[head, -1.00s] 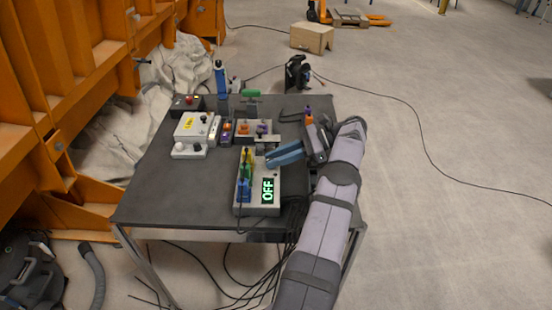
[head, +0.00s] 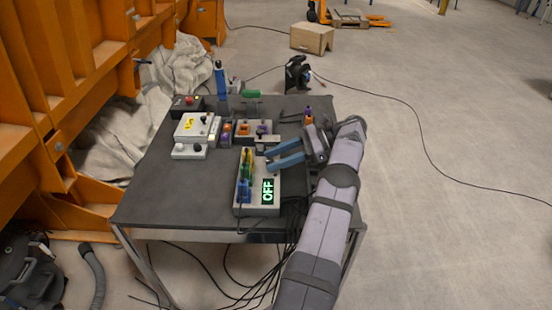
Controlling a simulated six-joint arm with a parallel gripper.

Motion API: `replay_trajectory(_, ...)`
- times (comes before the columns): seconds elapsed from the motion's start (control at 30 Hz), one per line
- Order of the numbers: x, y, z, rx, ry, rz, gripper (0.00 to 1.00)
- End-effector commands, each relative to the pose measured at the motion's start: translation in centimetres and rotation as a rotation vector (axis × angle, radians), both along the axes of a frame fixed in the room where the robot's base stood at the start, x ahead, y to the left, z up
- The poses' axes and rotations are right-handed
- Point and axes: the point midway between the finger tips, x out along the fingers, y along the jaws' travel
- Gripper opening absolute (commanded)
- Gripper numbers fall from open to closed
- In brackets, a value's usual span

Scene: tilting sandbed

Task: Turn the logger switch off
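A grey box (head: 263,209) near the table's front edge carries a lit green display (head: 268,191) reading OFF. Blue, green and yellow parts (head: 245,178) stand along its left side. My gripper (head: 270,157) has two blue fingers, spread apart with nothing visible between them. It points left over the far right end of this box. I cannot tell whether it touches anything. A switch lever is too small to make out, and no readable label tells which device is the logger.
A white box (head: 188,129) with a yellow label stands at the left of the dark table (head: 165,190). Behind are a dark box with a red button (head: 188,102), a blue upright handle (head: 220,80) and a green-topped part (head: 251,94). The front left of the table is clear.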

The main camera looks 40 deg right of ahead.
Motion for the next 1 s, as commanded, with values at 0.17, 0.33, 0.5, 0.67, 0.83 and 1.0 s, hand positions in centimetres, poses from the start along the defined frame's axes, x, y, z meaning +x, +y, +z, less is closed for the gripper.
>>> replay_trajectory(0.17,0.0,0.0,1.2,-0.002,0.000,-0.001,0.40)
replay_trajectory(0.33,0.0,0.0,3.7,-0.003,-0.002,0.000,0.40)
replay_trajectory(0.5,0.0,0.0,6.5,-0.003,-0.002,0.000,0.40)
replay_trajectory(0.67,0.0,0.0,8.7,-0.002,-0.003,0.000,0.40)
replay_trajectory(0.83,0.0,0.0,9.8,-0.001,-0.001,0.000,0.40)
replay_trajectory(1.0,0.0,0.0,10.0,0.000,0.000,0.000,0.40)
